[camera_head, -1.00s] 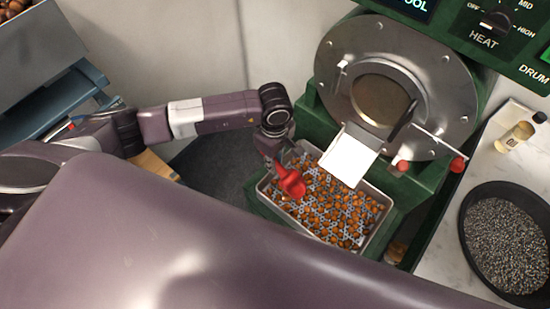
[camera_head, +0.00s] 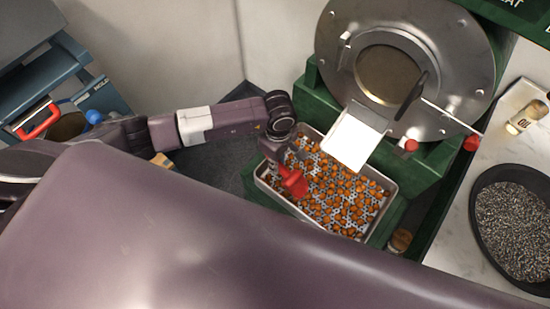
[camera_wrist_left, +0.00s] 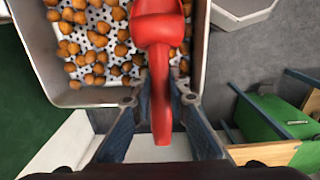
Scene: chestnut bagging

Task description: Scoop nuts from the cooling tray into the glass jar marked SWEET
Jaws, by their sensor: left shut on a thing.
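My left gripper (camera_head: 284,158) is shut on the handle of a red scoop (camera_head: 295,183). The scoop is at the left part of the metal cooling tray (camera_head: 373,226), which holds many brown nuts (camera_head: 345,205). In the left wrist view the scoop (camera_wrist_left: 161,105) lies between the gripper's fingers (camera_wrist_left: 160,98), its bowl over the tray's right side. No nuts show in the bowl from this side. A small glass jar (camera_head: 400,240) with brown contents stands right of the tray; I cannot read a label, so I cannot tell if it is SWEET. My right gripper is out of view.
The roaster drum (camera_head: 455,60) with its white chute (camera_head: 353,140) stands over the tray's back edge. A counter at right holds an oil bottle (camera_head: 525,118) and a dark pan (camera_head: 478,235). A blue cart (camera_head: 55,75) with a red handle stands at left.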

